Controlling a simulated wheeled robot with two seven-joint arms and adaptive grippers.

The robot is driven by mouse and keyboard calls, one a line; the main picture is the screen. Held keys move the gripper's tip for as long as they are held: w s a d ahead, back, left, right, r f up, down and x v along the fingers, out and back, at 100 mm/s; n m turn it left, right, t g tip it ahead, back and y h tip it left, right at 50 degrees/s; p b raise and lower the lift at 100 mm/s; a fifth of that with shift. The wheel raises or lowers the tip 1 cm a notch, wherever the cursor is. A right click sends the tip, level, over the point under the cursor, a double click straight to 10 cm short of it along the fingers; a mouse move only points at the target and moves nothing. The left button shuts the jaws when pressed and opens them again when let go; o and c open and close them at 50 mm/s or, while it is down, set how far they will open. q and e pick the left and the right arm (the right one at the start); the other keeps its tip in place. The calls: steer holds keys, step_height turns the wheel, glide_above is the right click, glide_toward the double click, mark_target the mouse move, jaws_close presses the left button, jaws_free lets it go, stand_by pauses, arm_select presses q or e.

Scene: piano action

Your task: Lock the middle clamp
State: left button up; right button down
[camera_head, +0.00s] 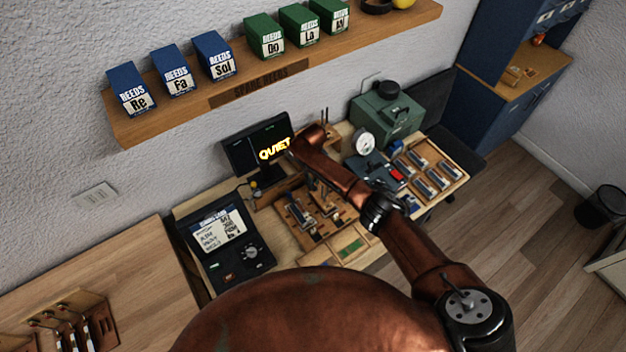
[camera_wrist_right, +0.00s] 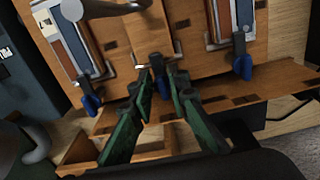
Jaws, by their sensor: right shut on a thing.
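A wooden fixture (camera_wrist_right: 190,52) fills the upper part of the right wrist view and carries a row of clamps with blue-tipped levers. The left clamp lever (camera_wrist_right: 88,95) and the right clamp lever (camera_wrist_right: 242,62) stand clear on either side. The middle clamp lever (camera_wrist_right: 158,80) is between the green fingers of my right gripper (camera_wrist_right: 161,76), which is shut on it. The fingers partly hide this lever, so I cannot tell whether its clamp is locked. In the head view my copper-coloured right arm reaches over the workbench and hides part of the fixture (camera_head: 318,234). My left gripper is not in view.
A monitor (camera_head: 258,143) reading "QUIET" stands behind the fixture. A dark control box (camera_head: 222,250) is to its left, a green machine (camera_head: 388,112) and a parts tray (camera_head: 450,172) to its right. A shelf (camera_head: 275,65) with reed boxes hangs above.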

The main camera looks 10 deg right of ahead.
stand_by(0.4)
steer(key=c, duration=1.8)
jaws_free()
steer(key=shift+r, duration=0.15)
step_height(320, 180, up, 12)
steer(key=shift+f, duration=0.1)
